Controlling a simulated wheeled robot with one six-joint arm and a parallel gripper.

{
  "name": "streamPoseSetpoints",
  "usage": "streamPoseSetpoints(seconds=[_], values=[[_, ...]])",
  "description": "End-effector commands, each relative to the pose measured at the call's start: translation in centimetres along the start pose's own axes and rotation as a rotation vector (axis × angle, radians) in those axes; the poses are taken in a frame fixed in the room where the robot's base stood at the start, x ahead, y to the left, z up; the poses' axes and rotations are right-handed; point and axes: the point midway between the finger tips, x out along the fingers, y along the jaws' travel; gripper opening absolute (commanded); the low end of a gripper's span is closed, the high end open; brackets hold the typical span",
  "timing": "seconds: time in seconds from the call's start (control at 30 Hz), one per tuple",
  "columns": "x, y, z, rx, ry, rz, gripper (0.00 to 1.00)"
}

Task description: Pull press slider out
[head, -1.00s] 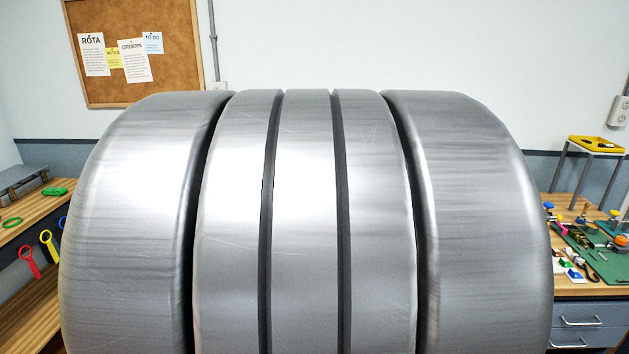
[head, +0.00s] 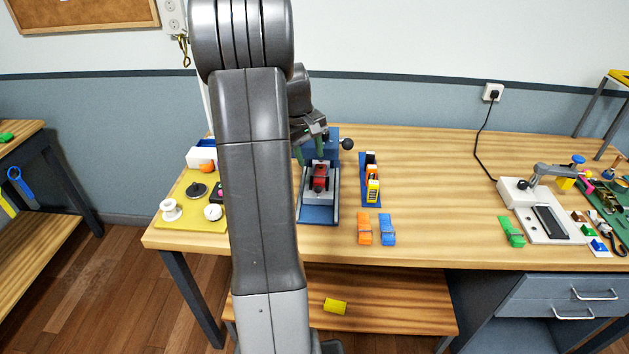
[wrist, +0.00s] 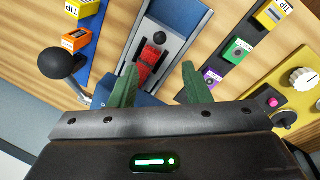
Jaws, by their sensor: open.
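The blue press (head: 332,150) stands on the bench, with a black ball on its side lever that also shows in the wrist view (wrist: 57,63). Its grey slider (head: 308,204) lies low on a blue base and bears a red piece (head: 319,180) with a dark round knob. In the wrist view the grey slider (wrist: 182,40) and the red piece (wrist: 148,68) lie between and beyond my green fingers. My gripper (wrist: 157,75) is open and empty; in the head view it (head: 309,151) is over the press, partly hidden by my arm. Contact with the slider cannot be told.
A blue rack (head: 370,182) with small boxes stands right of the press. Orange (head: 364,228) and blue (head: 387,229) clips lie in front. A yellow board (head: 178,213) with knobs is left, partly behind my arm. Bench space (head: 440,200) farther right is clear.

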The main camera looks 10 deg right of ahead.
Motion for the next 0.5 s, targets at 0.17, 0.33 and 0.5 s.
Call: streamPoseSetpoints(seconds=[0.17, 0.33, 0.5], values=[[3.6, 0.0, 0.2, 0.000, -0.007, -0.002, 0.43], [7.3, 0.0, 0.2, 0.001, -0.006, -0.003, 0.43], [10.1, -0.1, 0.2, 0.000, -0.004, -0.002, 0.43]])
